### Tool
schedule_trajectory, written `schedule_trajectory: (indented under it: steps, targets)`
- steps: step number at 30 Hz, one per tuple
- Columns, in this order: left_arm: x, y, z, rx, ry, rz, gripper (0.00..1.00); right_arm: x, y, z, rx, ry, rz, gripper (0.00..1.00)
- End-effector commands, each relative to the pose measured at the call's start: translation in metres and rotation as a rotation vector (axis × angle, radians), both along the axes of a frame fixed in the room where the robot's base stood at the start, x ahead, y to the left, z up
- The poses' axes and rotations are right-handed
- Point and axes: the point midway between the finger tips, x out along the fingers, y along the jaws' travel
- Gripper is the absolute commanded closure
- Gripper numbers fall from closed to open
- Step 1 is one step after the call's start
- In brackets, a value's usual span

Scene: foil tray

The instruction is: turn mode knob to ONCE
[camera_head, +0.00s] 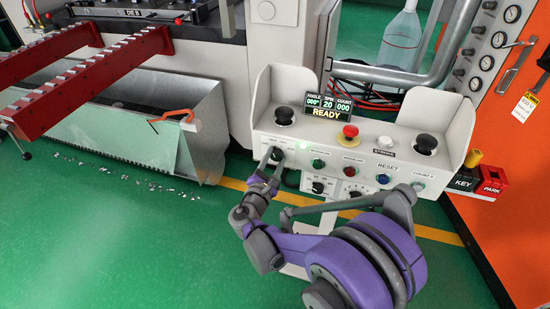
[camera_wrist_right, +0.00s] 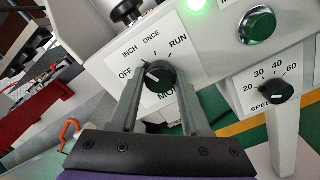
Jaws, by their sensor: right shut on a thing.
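The mode knob (camera_wrist_right: 158,72) is a black knob on a white plate marked OFF, INCH, ONCE and RUN. In the wrist view its white mark lies on the left side, toward OFF or INCH; I cannot tell exactly which. My right gripper (camera_wrist_right: 161,92) is shut on the knob, one finger on each side. In the head view the knob (camera_head: 276,154) is at the left end of the grey control panel (camera_head: 345,134), with my right gripper (camera_head: 270,167) reaching it from below. The display (camera_head: 329,107) reads READY. My left gripper is not in view.
Green (camera_wrist_right: 257,24) and blue (camera_head: 382,179) buttons, a red emergency button (camera_head: 350,131) and black side buttons sit on the panel. The speed knob (camera_wrist_right: 275,92) is below right. A metal bin (camera_head: 150,110) and red rails (camera_head: 90,75) stand left.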

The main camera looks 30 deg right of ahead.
Motion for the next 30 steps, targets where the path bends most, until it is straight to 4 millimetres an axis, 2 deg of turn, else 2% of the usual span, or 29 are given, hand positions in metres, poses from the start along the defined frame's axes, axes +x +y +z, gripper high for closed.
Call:
schedule_trajectory:
  steps: [18,30]
  targets:
    - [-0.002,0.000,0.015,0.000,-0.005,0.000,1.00,0.000,0.000,0.000,0.355,-0.415,0.001,1.00]
    - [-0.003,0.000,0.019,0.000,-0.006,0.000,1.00,0.000,0.000,0.000,0.469,-0.547,0.000,1.00]
